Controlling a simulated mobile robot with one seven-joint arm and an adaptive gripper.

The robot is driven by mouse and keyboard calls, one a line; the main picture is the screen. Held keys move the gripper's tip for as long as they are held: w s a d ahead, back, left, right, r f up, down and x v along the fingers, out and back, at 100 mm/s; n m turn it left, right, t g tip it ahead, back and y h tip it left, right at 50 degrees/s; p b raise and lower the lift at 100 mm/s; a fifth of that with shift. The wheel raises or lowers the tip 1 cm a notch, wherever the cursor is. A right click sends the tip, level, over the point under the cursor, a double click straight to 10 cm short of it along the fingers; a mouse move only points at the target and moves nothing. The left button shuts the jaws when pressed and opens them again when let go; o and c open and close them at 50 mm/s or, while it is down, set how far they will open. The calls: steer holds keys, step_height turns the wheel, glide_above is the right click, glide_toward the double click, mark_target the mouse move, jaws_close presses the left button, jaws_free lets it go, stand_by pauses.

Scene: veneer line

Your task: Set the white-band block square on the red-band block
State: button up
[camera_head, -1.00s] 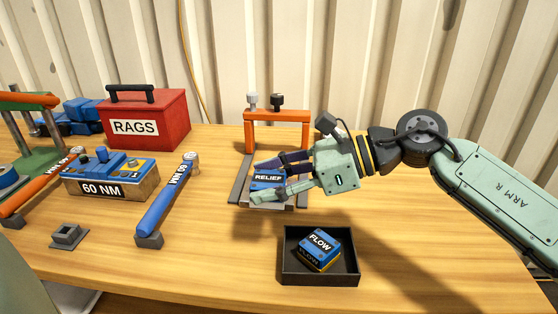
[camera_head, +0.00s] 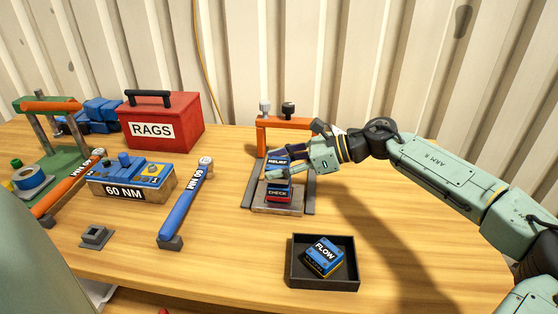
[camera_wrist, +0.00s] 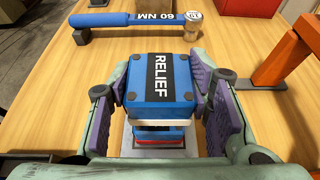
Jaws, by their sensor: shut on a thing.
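The blue RELIEF block (camera_head: 277,161), whose white band shows under its top in the wrist view (camera_wrist: 158,78), is held between the fingers of my gripper (camera_head: 283,168). The two finger pads (camera_wrist: 165,95) press on its left and right sides. The blue CHECK block with a red band (camera_head: 279,192) stands on a flat plate between two dark rails, directly below the held block. Its red edge also shows under the held block in the wrist view (camera_wrist: 160,141). A finger covers the join in the head view, so I cannot tell whether the blocks touch.
An orange frame (camera_head: 284,123) with two knobs stands just behind the blocks. A dark tray (camera_head: 323,284) holding the FLOW block (camera_head: 323,256) is in front. A blue torque wrench (camera_head: 184,208) lies to the left. A red RAGS box (camera_head: 165,122) stands farther back.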

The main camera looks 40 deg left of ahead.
steer(key=shift+f, duration=0.35)
steer(key=shift+f+b, duration=0.25)
steer(key=shift+b, duration=0.1)
steer(key=o, duration=1.6)
steer(key=shift+c, duration=0.2)
steer(key=shift+r, duration=0.15)
steer(key=shift+d+r+p, duration=0.1)
steer(key=shift+r+p, duration=0.05)
steer(key=shift+p, duration=0.15)
steer(key=b+v, duration=0.4)
steer(key=v, duration=0.7)
steer(key=shift+d, duration=0.35)
steer(key=shift+w+r, duration=0.1)
steer(key=shift+w, duration=0.05)
